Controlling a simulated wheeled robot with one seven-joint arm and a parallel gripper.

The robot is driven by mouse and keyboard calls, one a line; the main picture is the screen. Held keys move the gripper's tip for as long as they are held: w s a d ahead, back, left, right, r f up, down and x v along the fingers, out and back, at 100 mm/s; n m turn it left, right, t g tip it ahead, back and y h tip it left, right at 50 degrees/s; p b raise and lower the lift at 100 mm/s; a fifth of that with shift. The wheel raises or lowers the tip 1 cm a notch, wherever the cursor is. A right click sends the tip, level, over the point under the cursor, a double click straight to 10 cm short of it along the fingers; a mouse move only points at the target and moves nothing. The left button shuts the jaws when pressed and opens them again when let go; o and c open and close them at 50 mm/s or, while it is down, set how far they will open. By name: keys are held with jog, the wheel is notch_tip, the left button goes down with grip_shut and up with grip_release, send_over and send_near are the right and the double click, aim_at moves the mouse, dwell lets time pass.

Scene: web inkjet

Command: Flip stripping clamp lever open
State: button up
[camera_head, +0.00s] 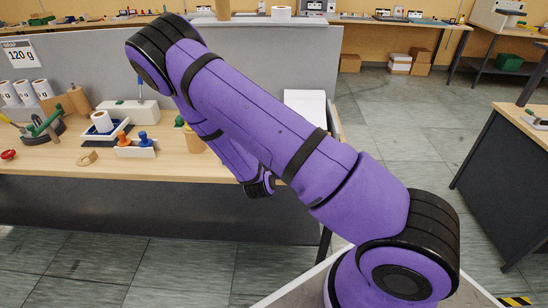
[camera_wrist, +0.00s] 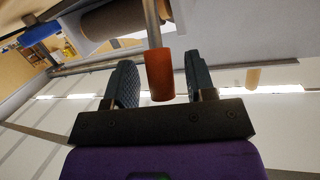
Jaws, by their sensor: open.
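In the wrist view, an orange-red cylindrical grip (camera_wrist: 160,76) sits on the end of a metal rod (camera_wrist: 152,24) that comes down from the top edge. It appears to be the lever's handle. My gripper (camera_wrist: 160,62) has its two dark ridged fingers apart, one on each side of the grip. A gap shows on both sides, so the fingers do not look closed on it. What the rod's other end joins is out of view. In the head view my arm hides the gripper and the lever; I cannot make out the clamp there.
In the wrist view, a brown roll (camera_wrist: 112,20) and a blue cylinder (camera_wrist: 40,33) lie beyond the fingers. In the head view, the wooden bench (camera_head: 60,165) carries white rolls (camera_head: 24,92), a small holder with orange and blue knobs (camera_head: 135,150), and a grey partition (camera_head: 270,60) behind.

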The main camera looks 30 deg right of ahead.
jog(key=v, duration=1)
jog(key=shift+s+a, duration=0.25)
jog(key=shift+s, duration=0.05)
jog(key=shift+w+r, duration=0.1)
jog(key=shift+r, duration=0.05)
jog(key=w+a+r+g+y, duration=0.3)
jog(key=a+r+y, duration=0.2)
jog(key=r+y, duration=0.3)
jog(key=s+a+r+n+y, duration=0.1)
jog(key=s+r+n+y, duration=0.1)
jog(key=r, duration=0.5)
jog(key=s+a+r+n+y, duration=0.2)
jog(key=r, duration=0.5)
jog(key=s+d+r+n+g, duration=0.1)
jog(key=s+d+r+n, duration=0.2)
jog(key=s+r, duration=0.4)
jog(key=s+d+r+n+g, duration=0.1)
jog(key=s+d+r+n, duration=0.2)
jog(key=s+r, duration=0.5)
jog(key=s, duration=0.7)
jog(key=shift+s+d+r+n+g+h, duration=0.15)
jog(key=shift+s+r+n+g+h, duration=0.15)
jog(key=shift+s+h, duration=0.1)
jog(key=shift+w, duration=0.1)
